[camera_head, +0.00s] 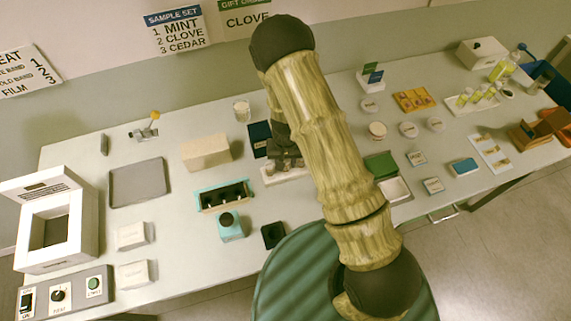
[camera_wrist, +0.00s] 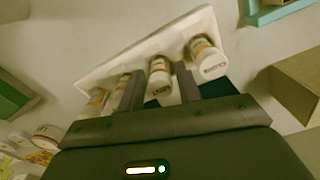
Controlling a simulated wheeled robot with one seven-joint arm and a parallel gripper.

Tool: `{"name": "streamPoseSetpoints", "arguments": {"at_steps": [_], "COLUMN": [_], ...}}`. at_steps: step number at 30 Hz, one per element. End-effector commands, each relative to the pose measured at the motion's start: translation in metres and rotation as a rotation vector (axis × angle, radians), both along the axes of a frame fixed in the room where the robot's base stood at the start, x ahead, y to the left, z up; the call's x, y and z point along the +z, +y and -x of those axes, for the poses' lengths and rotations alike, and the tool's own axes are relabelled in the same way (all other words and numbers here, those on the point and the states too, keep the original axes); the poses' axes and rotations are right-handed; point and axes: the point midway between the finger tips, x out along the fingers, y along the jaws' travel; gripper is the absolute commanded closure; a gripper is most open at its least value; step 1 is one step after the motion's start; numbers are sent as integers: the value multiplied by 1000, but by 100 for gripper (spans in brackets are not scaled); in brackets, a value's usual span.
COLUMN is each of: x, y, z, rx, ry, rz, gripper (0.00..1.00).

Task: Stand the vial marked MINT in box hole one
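My gripper (camera_head: 283,152) is over a white vial rack (camera_head: 270,178) in the head view, and my arm hides part of it. In the wrist view the rack (camera_wrist: 98,75) holds a row of white-capped vials with amber bands. My gripper's two fingers (camera_wrist: 160,88) stand apart on either side of one vial (camera_wrist: 159,72), with gaps visible beside it. Its small label looks like MINT, upside down, but is blurred. Another vial (camera_wrist: 206,55) stands to the right of it. The teal box (camera_head: 222,196) with dark holes is left of the rack; its hole contents are unclear.
A small teal jar or box (camera_head: 230,225) stands before the teal box. A cardboard box (camera_head: 206,152) is behind it. A wall sign (camera_head: 176,30) lists 1 MINT, 2 CLOVE, 3 CEDAR. A grey tray (camera_head: 138,182) lies left. Right of my arm, the table is crowded.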

Motion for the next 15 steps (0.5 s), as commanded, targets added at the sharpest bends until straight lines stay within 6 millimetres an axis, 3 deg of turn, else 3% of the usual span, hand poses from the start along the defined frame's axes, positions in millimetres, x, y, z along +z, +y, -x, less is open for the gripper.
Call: {"name": "streamPoseSetpoints", "arguments": {"at_steps": [7, 12, 15], "x": [0, 0, 0], "y": [0, 0, 0], "z": [0, 0, 0], "rx": [0, 0, 0], "ry": [0, 0, 0], "rz": [0, 0, 0], "gripper": [65, 98, 98]}}
